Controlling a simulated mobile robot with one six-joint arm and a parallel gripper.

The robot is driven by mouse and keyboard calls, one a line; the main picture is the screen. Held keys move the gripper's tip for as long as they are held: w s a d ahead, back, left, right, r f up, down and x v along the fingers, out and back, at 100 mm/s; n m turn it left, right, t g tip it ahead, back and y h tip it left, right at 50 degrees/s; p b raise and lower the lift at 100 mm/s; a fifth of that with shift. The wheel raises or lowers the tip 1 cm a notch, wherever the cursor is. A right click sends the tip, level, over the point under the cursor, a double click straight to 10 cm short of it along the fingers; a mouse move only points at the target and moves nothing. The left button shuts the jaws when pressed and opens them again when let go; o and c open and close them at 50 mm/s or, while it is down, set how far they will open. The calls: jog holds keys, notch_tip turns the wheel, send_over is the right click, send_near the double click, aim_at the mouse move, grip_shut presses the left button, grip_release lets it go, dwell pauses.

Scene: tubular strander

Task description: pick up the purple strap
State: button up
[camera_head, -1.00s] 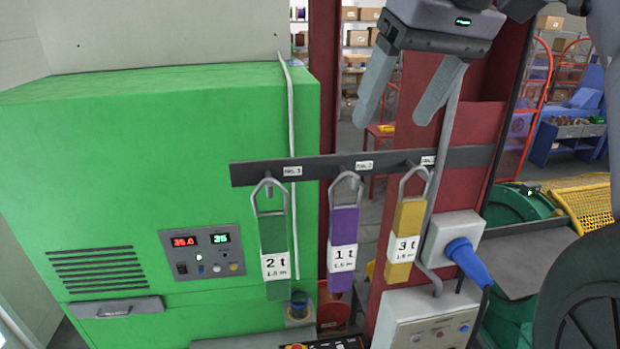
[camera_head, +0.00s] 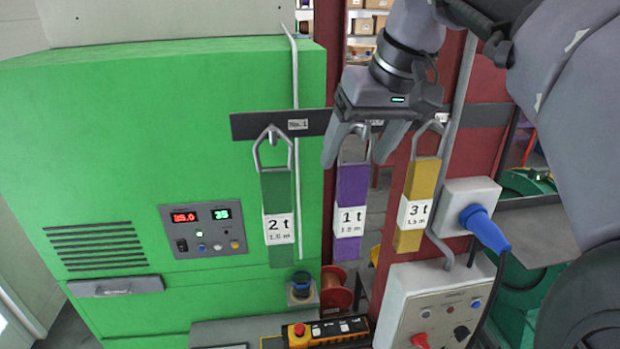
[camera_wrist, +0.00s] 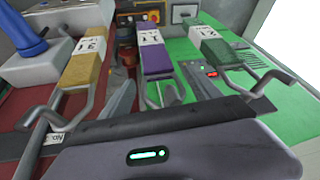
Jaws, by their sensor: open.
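The purple strap (camera_head: 350,215) hangs from the middle hook of the dark rail and bears a white 1 t label. In the wrist view the purple strap (camera_wrist: 156,60) hangs between my fingers' directions, its metal loop low in the picture. My gripper (camera_head: 358,160) is open at the strap's upper end, with one finger to each side of its loop in the head view. The fingers also show in the wrist view (camera_wrist: 150,105). I see no contact with the strap; the loop's top is partly hidden by my gripper.
A green 2 t strap (camera_head: 278,200) hangs to the left and a yellow 3 t strap (camera_head: 419,190) close to the right. The dark rail (camera_head: 252,126) runs behind my gripper. A blue plug (camera_head: 486,228) juts out at right, and a yellow pendant control (camera_head: 325,331) lies below.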

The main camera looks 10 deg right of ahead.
jog(key=shift+s+a+r, duration=0.1)
grip_shut()
